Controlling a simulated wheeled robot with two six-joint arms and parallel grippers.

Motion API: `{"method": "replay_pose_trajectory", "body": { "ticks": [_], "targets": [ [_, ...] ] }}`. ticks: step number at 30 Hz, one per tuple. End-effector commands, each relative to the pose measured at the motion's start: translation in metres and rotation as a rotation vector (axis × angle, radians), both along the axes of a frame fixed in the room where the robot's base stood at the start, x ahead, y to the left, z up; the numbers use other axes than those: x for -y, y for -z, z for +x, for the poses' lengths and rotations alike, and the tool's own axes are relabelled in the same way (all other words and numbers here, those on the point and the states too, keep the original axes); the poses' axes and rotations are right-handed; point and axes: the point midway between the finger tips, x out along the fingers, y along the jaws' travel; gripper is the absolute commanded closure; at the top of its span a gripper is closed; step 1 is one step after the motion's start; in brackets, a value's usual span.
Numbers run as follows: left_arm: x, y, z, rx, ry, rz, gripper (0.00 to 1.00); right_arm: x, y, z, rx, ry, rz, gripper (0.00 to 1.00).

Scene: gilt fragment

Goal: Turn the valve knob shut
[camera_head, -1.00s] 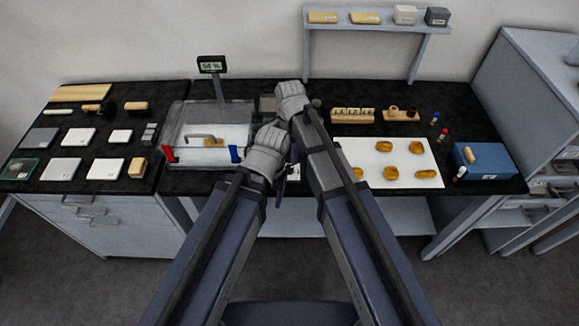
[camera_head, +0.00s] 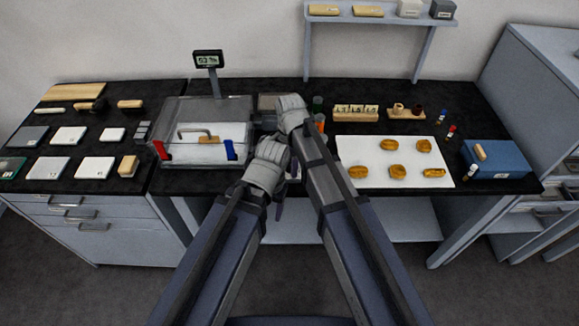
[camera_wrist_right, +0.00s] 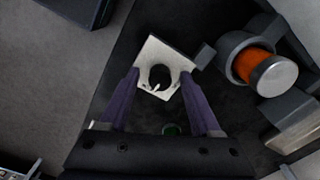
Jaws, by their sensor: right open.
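In the right wrist view, a pale square plate (camera_wrist_right: 145,57) carries a dark round part with a small white mark, which looks like the valve knob (camera_wrist_right: 159,77). My right gripper (camera_wrist_right: 162,74) is open, its two purple fingers on either side of the dark round part. I cannot tell whether they touch it. In the head view my right gripper (camera_head: 291,110) is over the middle of the bench, and its wrist hides its fingers and the knob. My left gripper (camera_head: 267,166) is at the bench's front edge, next to the right arm; its jaw gap is hidden.
An orange cylinder with a grey cap (camera_wrist_right: 267,70) sits in a grey holder close right of the right gripper. A clear-lidded box (camera_head: 207,110) with red and blue clips stands left. A white mat (camera_head: 362,176) with several golden pieces and a blue box (camera_head: 497,158) lie right.

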Motion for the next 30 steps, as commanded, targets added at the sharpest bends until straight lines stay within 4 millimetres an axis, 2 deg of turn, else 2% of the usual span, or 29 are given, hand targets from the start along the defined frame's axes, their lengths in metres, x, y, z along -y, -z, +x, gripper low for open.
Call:
{"method": "replay_pose_trajectory", "body": {
  "ticks": [4,21,30],
  "targets": [
    [0.0,-0.0009,0.0,0.0,0.0,0.0,0.35,0.0,-0.0009,0.0,0.0,0.0,0.0,0.35],
    [0.0,-0.0008,0.0001,0.0,0.0,0.0,0.35,0.0,-0.0008,0.0,0.0,0.0,0.0,1.0],
    [0.0,-0.0008,0.0001,0.0,0.0,0.0,0.35,0.0,-0.0008,0.0,0.0,-0.003,0.0,1.0]
  ]
}}
